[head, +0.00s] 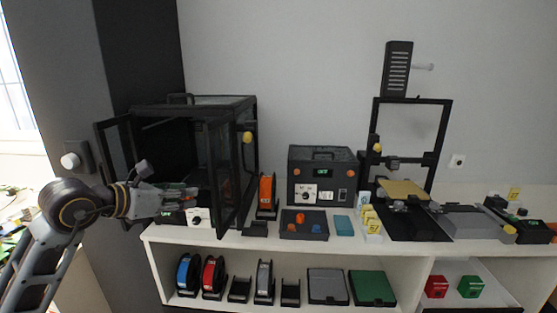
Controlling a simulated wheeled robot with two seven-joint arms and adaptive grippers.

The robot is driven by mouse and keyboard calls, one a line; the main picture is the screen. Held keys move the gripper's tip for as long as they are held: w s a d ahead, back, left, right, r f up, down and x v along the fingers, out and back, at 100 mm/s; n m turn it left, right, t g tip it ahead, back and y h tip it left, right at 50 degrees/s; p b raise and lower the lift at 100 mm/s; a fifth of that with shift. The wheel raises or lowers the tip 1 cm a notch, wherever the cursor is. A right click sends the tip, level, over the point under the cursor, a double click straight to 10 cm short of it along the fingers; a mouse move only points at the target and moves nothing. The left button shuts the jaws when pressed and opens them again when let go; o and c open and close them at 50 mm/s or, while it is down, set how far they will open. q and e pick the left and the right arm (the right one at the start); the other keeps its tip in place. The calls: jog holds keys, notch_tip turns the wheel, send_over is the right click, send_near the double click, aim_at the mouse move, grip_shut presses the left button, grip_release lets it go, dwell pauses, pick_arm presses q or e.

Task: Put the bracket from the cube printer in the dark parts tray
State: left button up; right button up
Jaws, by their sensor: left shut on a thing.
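The cube printer (247,180) is a black enclosure at the left end of the white counter, with its front doors swung open. My left gripper (190,194) reaches in from the left at the printer's open front, low down near the bed. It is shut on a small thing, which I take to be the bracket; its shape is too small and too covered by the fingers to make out. The dark parts tray (290,235) sits on the counter right of the printer, with orange and blue parts in it. My right gripper is not in view.
The open right door (228,200) stands between my left gripper and the tray. An orange spool (266,193) and a dark control box (319,165) stand behind the tray. A teal block (343,225) and yellow tags (371,220) lie right of it, before an open-frame printer (408,190).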

pick_arm(q)
jog(key=s+d+f, duration=0.1)
jog(key=s+f, duration=0.3)
jog(key=f, duration=0.8)
jog(key=s+d+f, duration=0.1)
jog(key=s+f, duration=0.3)
jog(key=f, duration=0.8)
jog(key=shift+s, duration=0.35)
jog(key=shift+r, duration=0.15)
